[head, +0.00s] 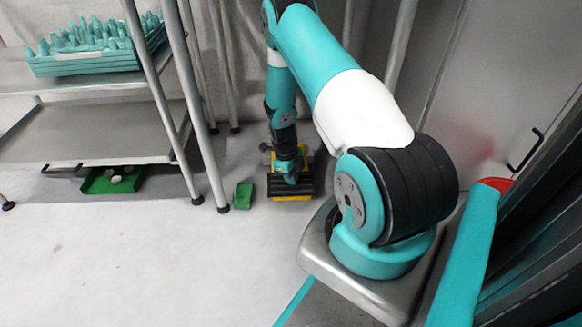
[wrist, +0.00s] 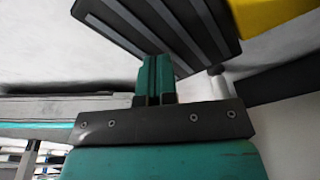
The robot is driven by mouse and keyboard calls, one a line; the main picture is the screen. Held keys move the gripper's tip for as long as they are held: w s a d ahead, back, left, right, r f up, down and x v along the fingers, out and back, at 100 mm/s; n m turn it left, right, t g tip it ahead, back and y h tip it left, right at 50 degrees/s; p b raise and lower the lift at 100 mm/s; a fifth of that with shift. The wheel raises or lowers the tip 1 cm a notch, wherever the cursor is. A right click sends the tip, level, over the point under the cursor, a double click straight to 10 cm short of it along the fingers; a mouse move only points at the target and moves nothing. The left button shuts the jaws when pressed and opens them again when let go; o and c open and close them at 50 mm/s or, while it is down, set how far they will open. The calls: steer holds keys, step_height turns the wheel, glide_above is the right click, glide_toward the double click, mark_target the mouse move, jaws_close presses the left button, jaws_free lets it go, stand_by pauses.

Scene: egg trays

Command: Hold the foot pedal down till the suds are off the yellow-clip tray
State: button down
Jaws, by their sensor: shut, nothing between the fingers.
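The foot pedal (head: 308,182) is on the floor, a dark ribbed plate with yellow parts at its base. My gripper (head: 291,178) points down over it and hides part of it. In the wrist view, the shut, empty fingers (wrist: 156,72) overlap the edge of the dark pedal plate (wrist: 185,35) with grey stripes, and yellow shows at the top right. I cannot tell whether the fingertips touch the plate or whether it is pressed down. Teal egg trays (head: 85,66) are stacked on the rack at upper left. I see no yellow clip and no suds on them.
A small green block (head: 243,195) lies on the floor just left of the pedal. A green bin (head: 98,184) with pale round things sits under the metal rack's lower shelf (head: 100,135). Rack legs stand between the bin and the block. The floor in front is clear.

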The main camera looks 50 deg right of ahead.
mark_target(291, 187)
stand_by(0.3)
steer(key=shift+f+b, duration=1.8)
steer(key=shift+f, duration=1.3)
stand_by(4.2)
